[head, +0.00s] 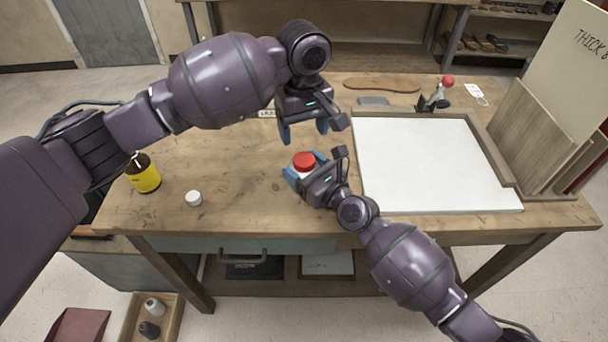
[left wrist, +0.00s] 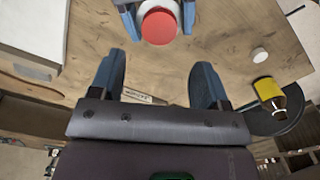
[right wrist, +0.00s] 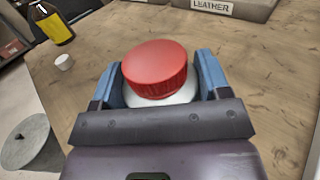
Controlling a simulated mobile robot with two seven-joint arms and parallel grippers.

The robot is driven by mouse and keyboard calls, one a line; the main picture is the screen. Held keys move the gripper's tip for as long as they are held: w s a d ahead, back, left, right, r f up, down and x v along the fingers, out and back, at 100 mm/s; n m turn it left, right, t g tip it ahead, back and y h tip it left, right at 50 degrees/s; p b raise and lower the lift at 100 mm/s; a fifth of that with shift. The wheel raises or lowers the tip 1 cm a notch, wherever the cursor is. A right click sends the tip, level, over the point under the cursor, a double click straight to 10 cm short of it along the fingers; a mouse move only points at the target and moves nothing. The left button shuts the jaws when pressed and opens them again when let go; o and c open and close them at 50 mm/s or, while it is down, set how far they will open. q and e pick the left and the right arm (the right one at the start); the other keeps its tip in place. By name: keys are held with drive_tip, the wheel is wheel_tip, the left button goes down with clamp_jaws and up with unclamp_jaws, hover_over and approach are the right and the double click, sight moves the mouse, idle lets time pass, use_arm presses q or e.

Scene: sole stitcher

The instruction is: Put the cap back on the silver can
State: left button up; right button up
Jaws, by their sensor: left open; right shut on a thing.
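A pale can (right wrist: 165,97) with a ribbed red cap (right wrist: 155,68) on top stands between the fingers of my right gripper (head: 306,168). The gripper is shut around the can's sides, below the cap. The red cap also shows in the head view (head: 303,160) and at the top of the left wrist view (left wrist: 159,26). I cannot tell whether the cap is fully seated. My left gripper (head: 304,130) is open and empty, just behind and above the can. A small white cylinder (head: 194,198) stands on the table to the left.
A brown bottle with a yellow label (head: 145,175) stands at the table's left. A white board (head: 430,165) in a wooden frame fills the right side. A sole-shaped piece (head: 382,84) and a red-topped tool (head: 440,92) lie at the back. The left middle of the table is clear.

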sight(304, 159)
use_arm(q)
drive_tip(key=shift+f, duration=3.5)
drive_tip(key=c, duration=0.9)
drive_tip(key=shift+m, duration=0.9)
drive_tip(key=shift+c, duration=0.2)
drive_tip(key=o, duration=1)
drive_tip(key=shift+r, duration=2.3)
